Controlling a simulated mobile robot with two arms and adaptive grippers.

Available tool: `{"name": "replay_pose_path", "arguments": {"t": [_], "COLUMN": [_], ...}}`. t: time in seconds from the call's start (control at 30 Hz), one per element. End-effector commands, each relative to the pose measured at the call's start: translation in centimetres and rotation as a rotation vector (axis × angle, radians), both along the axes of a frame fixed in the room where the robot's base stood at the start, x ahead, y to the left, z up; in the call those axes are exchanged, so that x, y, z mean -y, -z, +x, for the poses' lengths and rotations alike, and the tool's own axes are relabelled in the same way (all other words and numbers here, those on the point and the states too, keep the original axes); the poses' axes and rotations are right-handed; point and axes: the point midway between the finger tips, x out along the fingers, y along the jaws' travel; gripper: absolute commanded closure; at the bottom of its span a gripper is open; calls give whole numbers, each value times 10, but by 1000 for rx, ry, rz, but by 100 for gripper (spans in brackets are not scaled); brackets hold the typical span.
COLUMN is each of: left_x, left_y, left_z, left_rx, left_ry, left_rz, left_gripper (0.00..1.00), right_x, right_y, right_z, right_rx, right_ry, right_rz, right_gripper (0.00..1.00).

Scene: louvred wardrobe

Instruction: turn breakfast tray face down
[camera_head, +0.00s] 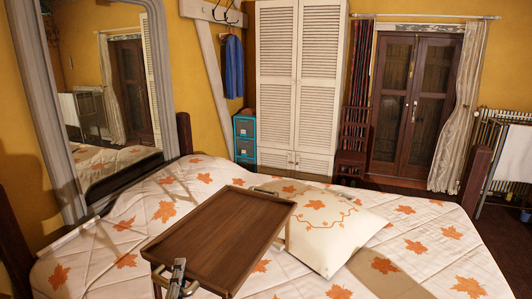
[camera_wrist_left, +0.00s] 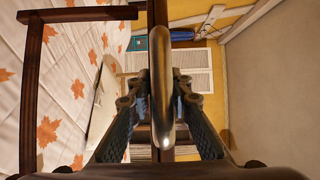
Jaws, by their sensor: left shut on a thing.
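The breakfast tray (camera_head: 218,235) is dark brown wood with a raised rim. In the head view its rimmed face is up toward me, above the near part of the bed. My left gripper (camera_head: 177,279) is at the tray's near-left edge, shut on its metal handle. In the left wrist view the curved handle (camera_wrist_left: 161,90) lies between the fingers of the left gripper (camera_wrist_left: 160,100). The tray shows edge-on there, with a wooden leg frame (camera_wrist_left: 75,15) out to the left. Whether the tray touches the bed is hidden. My right gripper is not in view.
The bed (camera_head: 440,250) has a white cover with orange leaves. A cream cushion (camera_head: 330,228) lies right beside the tray, partly behind it. A large leaning mirror (camera_head: 105,90) stands at left. A louvred wardrobe (camera_head: 298,75) is at the back. The bed's right side is clear.

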Motion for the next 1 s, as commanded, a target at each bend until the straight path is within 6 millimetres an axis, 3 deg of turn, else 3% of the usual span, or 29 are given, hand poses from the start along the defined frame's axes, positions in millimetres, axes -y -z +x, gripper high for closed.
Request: {"name": "replay_pose_path", "arguments": {"t": [0.03, 0.2, 0.5, 0.7, 1.0], "left_x": [0, 1, 7, 9, 9], "left_y": [12, 33, 44, 42, 42], "left_z": [-15, -61, -117, -129, -129], "left_rx": [2, 2, 3, 6, 6], "left_ry": [14, 61, 129, 145, 145], "left_rz": [-1, 0, -4, -5, -5], "left_gripper": [100, 100, 100, 100, 100], "right_x": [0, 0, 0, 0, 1], "right_y": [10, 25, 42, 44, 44], "right_z": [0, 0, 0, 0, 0], "right_rx": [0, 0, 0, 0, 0], "right_ry": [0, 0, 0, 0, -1], "right_rz": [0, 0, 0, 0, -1], "right_gripper": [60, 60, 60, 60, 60]}}
